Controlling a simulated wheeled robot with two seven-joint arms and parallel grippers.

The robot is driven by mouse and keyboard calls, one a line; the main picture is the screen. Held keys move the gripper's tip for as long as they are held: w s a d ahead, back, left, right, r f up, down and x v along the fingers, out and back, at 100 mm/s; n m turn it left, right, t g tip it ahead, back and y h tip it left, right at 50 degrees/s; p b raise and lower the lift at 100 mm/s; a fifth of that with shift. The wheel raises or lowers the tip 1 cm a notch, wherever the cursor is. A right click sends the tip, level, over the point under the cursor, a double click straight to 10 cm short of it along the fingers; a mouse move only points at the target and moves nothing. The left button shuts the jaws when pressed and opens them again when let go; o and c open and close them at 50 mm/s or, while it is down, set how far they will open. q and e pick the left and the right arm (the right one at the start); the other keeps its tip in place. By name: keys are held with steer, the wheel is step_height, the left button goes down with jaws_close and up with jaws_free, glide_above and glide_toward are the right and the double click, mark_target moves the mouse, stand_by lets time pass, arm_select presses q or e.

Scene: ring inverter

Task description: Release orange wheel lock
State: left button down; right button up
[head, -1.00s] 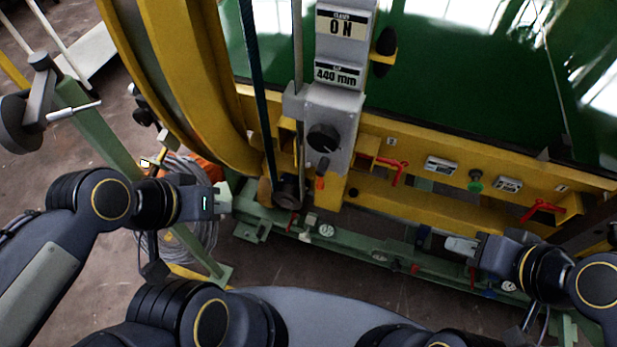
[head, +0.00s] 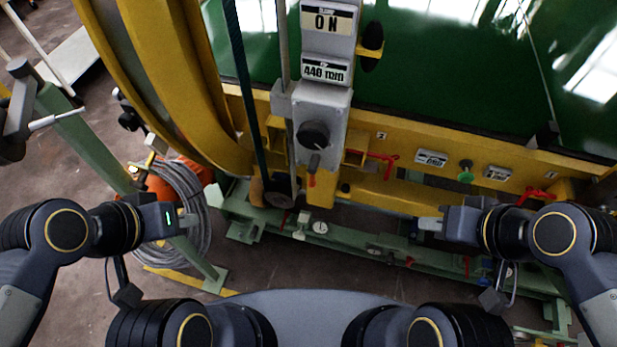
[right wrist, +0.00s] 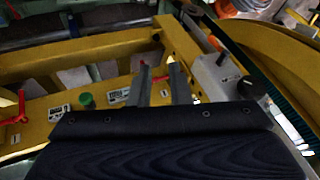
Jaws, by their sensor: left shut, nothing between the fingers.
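A small orange-red lever (head: 312,179) hangs below the black knob (head: 314,134) on the grey control box; I cannot tell if it is the wheel lock. A larger orange object (head: 162,186) lies on the floor at left, partly behind a cable coil. My left gripper (head: 190,220) is shut and empty, in front of the coil and left of the machine. My right gripper (head: 428,223) is in front of the yellow beam, right of the control box. In the right wrist view its two fingers (right wrist: 161,84) stand apart with nothing held between them.
Red handles (head: 376,160) and a green button (head: 466,172) sit on the yellow beam (head: 405,150). A green rail (head: 345,240) with gauges runs below it. A yellow curved ring (head: 185,80) rises at left. A grey cable coil (head: 190,195) lies on the floor.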

steer(key=f+n+g+h+b, duration=0.1)
steer(key=f+b, duration=0.1)
steer(key=f, duration=0.1)
steer(key=f+n+g+h+b, duration=0.1)
steer(key=f+n+b, duration=0.1)
steer(key=f, duration=0.1)
steer(key=w+f+n+g+h+b, duration=0.1)
steer(key=f+n+h+b, duration=0.1)
steer(key=f+b, duration=0.1)
steer(key=shift+w+f+g, duration=0.1)
steer(key=shift+f+g, duration=0.2)
steer(key=shift+f, duration=0.3)
jaws_close()
steer(key=w+a+f+n+t+h+b, duration=0.2)
steer(key=w+a+f+n+h+b, duration=0.15)
steer(key=w+h+b, duration=0.2)
steer(key=n+t+y+b, duration=0.4)
steer(key=n+t+b, duration=0.55)
steer(key=t, duration=0.45)
glide_toward(313, 172)
steer(key=w+a+f, duration=0.1)
steer(key=a+f, duration=0.3)
steer(key=a, duration=0.2)
steer(key=shift+w+a+f+h+p, duration=0.1)
steer(key=shift+w+a+h+p, duration=0.15)
steer(key=shift+p, duration=0.2)
steer(key=shift+d, duration=0.1)
